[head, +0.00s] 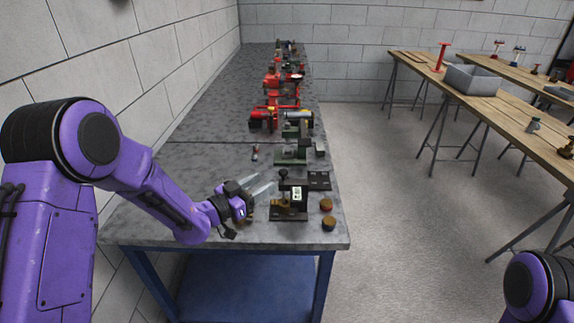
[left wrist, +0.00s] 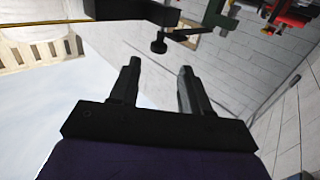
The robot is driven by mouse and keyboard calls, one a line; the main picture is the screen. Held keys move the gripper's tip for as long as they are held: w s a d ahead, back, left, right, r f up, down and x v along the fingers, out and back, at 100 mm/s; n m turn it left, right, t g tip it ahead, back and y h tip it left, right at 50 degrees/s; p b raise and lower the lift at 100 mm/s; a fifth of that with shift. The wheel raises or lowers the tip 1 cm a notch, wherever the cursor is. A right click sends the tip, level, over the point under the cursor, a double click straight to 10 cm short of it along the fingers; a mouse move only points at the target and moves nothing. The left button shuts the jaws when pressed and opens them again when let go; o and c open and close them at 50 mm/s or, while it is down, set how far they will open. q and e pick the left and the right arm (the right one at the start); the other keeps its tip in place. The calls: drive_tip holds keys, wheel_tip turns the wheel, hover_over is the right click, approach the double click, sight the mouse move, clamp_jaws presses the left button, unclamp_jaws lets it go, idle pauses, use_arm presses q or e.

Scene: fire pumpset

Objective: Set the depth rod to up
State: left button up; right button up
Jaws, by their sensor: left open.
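My left gripper (head: 263,185) is open and empty, its two pale fingers pointing right, close to the left side of a small dark bench device (head: 290,213). The device has a dark base, an upright with a white label (head: 297,194), and a round black knob (head: 283,173) at its top left. I cannot tell surely which part is the depth rod. In the left wrist view the open fingers (left wrist: 159,72) point up at a black knob (left wrist: 159,46) on a short stem, apart from it. My right gripper is out of view.
The device stands on a long grey bench (head: 200,157) near its front right edge. Two round knobs (head: 327,205) lie right of it. A green device (head: 290,155) and red equipment (head: 265,119) stand farther back. The wall borders the bench at left. Wooden tables (head: 500,105) stand at right.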

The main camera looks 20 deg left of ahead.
sight(281, 173)
use_arm(q)
drive_tip(key=p+x, duration=0.2)
drive_tip(key=x, duration=0.6)
drive_tip(key=shift+w+d+p, duration=0.3)
drive_tip(key=shift+p, duration=0.05)
drive_tip(key=shift+s+r, duration=0.1)
